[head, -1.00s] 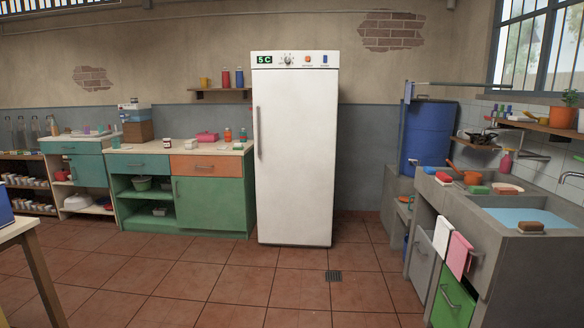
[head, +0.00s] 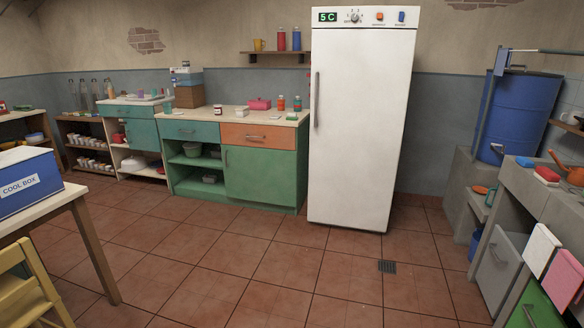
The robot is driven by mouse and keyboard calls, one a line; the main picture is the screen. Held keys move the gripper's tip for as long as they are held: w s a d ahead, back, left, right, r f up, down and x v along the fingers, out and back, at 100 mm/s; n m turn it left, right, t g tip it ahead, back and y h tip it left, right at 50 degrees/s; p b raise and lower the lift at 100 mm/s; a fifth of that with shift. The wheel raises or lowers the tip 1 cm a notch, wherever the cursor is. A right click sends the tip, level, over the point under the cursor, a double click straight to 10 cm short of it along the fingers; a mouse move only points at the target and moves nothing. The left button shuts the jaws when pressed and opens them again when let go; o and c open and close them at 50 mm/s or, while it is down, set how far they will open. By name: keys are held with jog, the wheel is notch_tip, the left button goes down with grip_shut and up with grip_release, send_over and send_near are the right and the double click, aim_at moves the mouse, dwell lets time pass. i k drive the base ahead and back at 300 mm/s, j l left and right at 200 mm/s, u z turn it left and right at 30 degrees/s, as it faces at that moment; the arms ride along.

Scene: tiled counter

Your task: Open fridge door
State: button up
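A tall white fridge (head: 362,130) stands against the back wall, right of the middle in the head view. Its door is shut. A long vertical handle (head: 317,100) runs along the upper left edge of the door.
A green counter (head: 262,176) stands just left of the fridge. A blue barrel (head: 517,115) and a grey sink unit (head: 540,205) are on the right. A table with a blue cool box (head: 25,182) and a yellow chair (head: 30,290) are at the near left. The tiled floor (head: 250,265) before the fridge is clear.

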aim_at(360, 78)
jog(key=i+l, duration=0.1)
jog(key=i, duration=4.3)
jog(key=j+u, duration=0.05)
jog(key=j, duration=0.05)
